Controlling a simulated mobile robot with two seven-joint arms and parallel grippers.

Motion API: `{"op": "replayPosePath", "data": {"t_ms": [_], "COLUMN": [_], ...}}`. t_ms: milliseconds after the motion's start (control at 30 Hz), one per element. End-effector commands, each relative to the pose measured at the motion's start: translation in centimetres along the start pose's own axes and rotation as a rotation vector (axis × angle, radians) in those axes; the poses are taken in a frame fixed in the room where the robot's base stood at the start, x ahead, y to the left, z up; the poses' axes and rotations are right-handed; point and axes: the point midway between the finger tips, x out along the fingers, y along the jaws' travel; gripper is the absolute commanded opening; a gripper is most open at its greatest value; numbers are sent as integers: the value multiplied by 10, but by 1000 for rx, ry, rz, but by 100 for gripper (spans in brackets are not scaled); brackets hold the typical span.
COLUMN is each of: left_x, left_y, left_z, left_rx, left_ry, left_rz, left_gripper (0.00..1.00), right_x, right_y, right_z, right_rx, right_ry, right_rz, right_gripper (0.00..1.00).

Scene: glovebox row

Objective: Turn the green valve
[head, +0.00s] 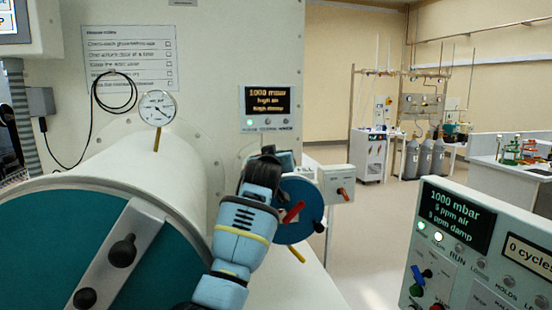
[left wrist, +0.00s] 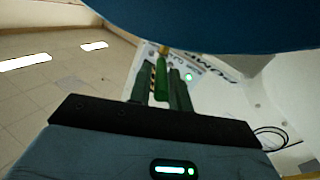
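My left arm comes up through the middle of the head view. Its light blue wrist hides most of the left gripper and whatever is in front of it there. In the left wrist view, the upright green valve handle (left wrist: 162,82) stands between the two dark fingers of my left gripper (left wrist: 163,85). A narrow strip of the pale panel shows between the left finger and the handle, so the fingers look apart around it. Whether the right finger touches it I cannot tell. My right gripper is in neither view.
A blue round door (head: 301,215) with a red handle is close beside the left wrist; it overhangs the wrist view (left wrist: 210,22). A large white cylinder (head: 160,170) is left. A small display panel (head: 268,108) is behind. A control panel (head: 465,255) stands at lower right.

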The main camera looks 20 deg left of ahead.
Motion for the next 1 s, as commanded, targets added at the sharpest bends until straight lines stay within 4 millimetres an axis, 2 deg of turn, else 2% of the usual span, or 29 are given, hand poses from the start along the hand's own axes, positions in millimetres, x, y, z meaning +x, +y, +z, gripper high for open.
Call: {"op": "replayPosePath", "data": {"t_ms": [33, 100, 467, 667, 1000], "left_x": [0, 0, -2, -19, -61], "left_y": [0, 0, 0, 0, 1], "left_z": [-1, 0, 1, -1, -1], "left_rx": [0, 0, 1, -1, -1], "left_ry": [1, 0, -3, 1, 1], "left_rz": [0, 0, -2, -1, 0], "left_gripper": [26, 35, 35, 35, 35], "right_x": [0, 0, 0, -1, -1], "right_y": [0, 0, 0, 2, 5], "right_z": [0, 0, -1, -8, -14], "right_rx": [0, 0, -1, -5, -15], "right_ry": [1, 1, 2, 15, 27], "right_rz": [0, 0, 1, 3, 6], "right_gripper": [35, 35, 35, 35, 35]}}
